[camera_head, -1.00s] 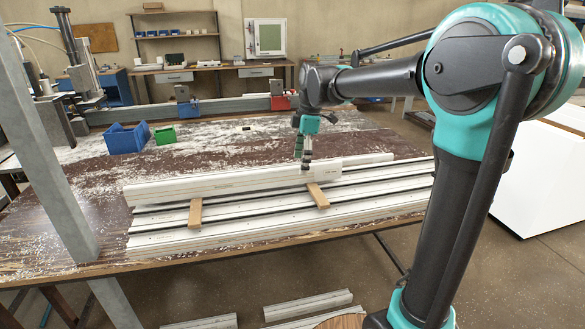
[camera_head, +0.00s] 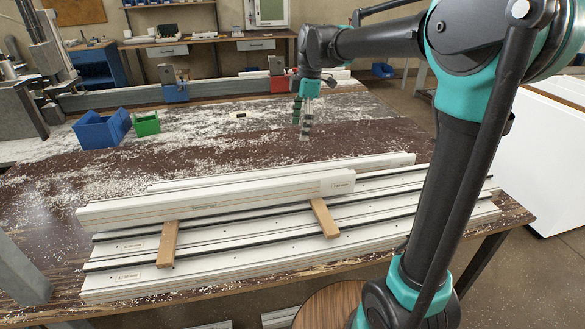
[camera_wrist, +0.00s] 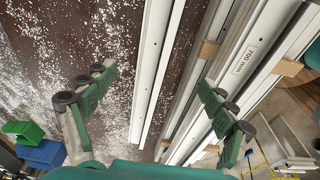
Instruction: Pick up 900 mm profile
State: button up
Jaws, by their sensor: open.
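A long white profile (camera_head: 390,162) lies behind the front stack in the head view, mostly hidden by the profile in front. No length label on it is legible, so I cannot confirm that it is the 900 mm one. What looks like the same white profile (camera_wrist: 150,75) runs between my fingers in the wrist view. My gripper (camera_head: 305,128) hangs over the table behind the profiles. In the wrist view my gripper (camera_wrist: 160,95) is open and empty, its green fingers spread either side of the white profile.
A profile labelled 700 mm (camera_head: 230,198) lies on wooden spacers (camera_head: 167,244) over longer profiles (camera_head: 250,252). A blue bin (camera_head: 100,130) and a green bin (camera_head: 146,124) stand back left. A clamp rail (camera_head: 220,88) crosses the back. The table (camera_head: 400,140) is bare at right, behind the profiles.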

aim_at(291, 172)
jog(key=a+f, duration=0.1)
jog(key=f, duration=1)
jog(key=a+f, duration=0.1)
jog(key=f, duration=0.5)
jog(key=shift+a+f, duration=0.1)
jog(key=shift+a, duration=0.2)
grip_shut()
